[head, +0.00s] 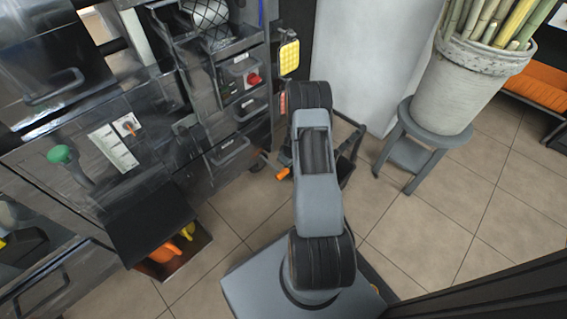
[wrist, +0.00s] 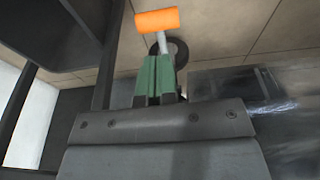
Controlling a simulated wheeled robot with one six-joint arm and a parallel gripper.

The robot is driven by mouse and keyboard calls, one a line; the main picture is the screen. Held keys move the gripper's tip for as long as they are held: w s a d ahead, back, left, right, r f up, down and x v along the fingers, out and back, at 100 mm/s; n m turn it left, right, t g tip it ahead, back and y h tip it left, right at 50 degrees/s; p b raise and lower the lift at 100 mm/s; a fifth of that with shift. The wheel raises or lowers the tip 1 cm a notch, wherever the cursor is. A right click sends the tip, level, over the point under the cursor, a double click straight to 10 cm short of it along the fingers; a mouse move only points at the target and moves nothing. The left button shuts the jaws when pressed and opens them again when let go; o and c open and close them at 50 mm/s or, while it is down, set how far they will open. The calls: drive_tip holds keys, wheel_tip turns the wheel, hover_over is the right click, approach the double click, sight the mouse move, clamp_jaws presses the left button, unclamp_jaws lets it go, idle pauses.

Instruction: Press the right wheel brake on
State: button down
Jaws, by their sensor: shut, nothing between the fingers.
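The orange brake pedal (wrist: 155,20) shows in the wrist view just beyond my fingertips, on a light grey stem. A dark caster wheel (wrist: 178,52) is beside the stem, partly hidden. My gripper (wrist: 158,62) has green fingers that are shut and empty, pointing toward the pedal. The fingertips overlap the lower stem in the picture; I cannot tell whether they touch it. In the head view the orange pedal (head: 283,173) shows low near the floor, left of my arm. My arm hides most of my gripper there.
The dark press cabinet (head: 200,175) fills the left side, with a small bin (head: 160,238) jutting out low. A grey stool (head: 425,143) bearing a pot of canes (head: 470,80) stands at right. A pale panel (head: 370,50) is behind my arm. Tiled floor (head: 235,205) is open between.

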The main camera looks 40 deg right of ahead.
drive_tip(key=shift+s+d+r, duration=0.15)
drive_tip(key=shift+s+r, duration=0.6)
drive_tip(key=shift+r, duration=0.35)
drive_tip(key=a+r+p, duration=0.4)
drive_tip(key=r+p, duration=0.2)
drive_tip(key=r, duration=0.7)
drive_tip(key=a+r+p, duration=0.4)
drive_tip(key=r+p, duration=0.2)
drive_tip(key=r, duration=0.7)
drive_tip(key=a+r+p, duration=0.5)
drive_tip(key=r+p, duration=0.1)
drive_tip(key=r, duration=0.7)
drive_tip(key=s+a+r+p, duration=0.3)
drive_tip(key=s+r+p, duration=0.2)
drive_tip(key=r, duration=0.6)
drive_tip(key=s+a+r+m+t+p, duration=0.1)
drive_tip(key=s+a+r+p, duration=0.3)
drive_tip(key=r, duration=0.6)
drive_tip(key=s+a+r+m+p, duration=0.1)
drive_tip(key=s+a+r+p, duration=0.3)
drive_tip(key=s+r+p, duration=0.3)
drive_tip(key=p+v, duration=0.2)
drive_tip(key=v, duration=0.2)
drive_tip(key=shift+w+r+p, duration=0.3)
drive_tip(key=shift+r, duration=0.15)
drive_tip(key=shift+a, duration=0.1)
